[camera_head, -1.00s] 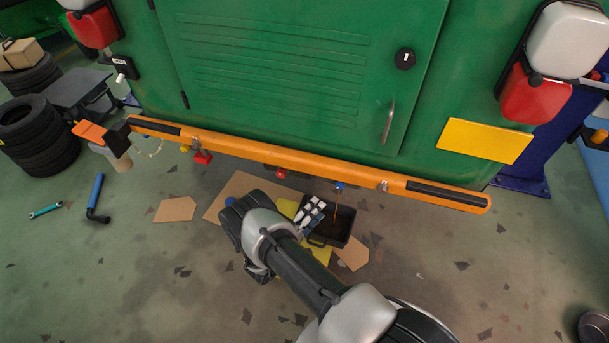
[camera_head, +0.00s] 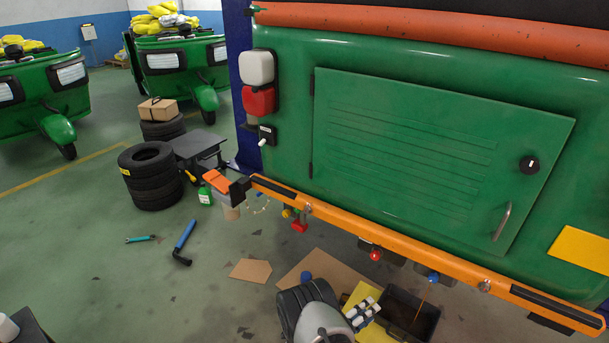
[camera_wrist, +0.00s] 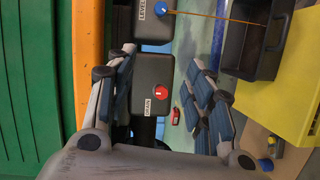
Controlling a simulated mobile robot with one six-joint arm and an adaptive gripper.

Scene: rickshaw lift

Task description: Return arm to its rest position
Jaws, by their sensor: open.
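My arm (camera_head: 310,310) shows at the bottom of the head view, low behind the green rickshaw. My gripper (camera_head: 362,311) is just left of a black open tray (camera_head: 428,318) there. In the wrist view my gripper (camera_wrist: 160,88) has its two blue-grey fingers spread wide apart, with nothing held between them. Beyond the fingers are a black box marked DRAIN (camera_wrist: 152,75) with a red knob (camera_wrist: 188,93), and a box marked LEVEL (camera_wrist: 150,22) with a blue knob (camera_wrist: 161,8). The rest of my arm is cut off by the head view's lower edge.
An orange bumper bar (camera_head: 410,245) runs along the rickshaw's rear (camera_head: 400,140), above my gripper. A blue-handled tool (camera_head: 185,235) and stacked tyres (camera_head: 150,175) are at left. Floor between is largely clear.

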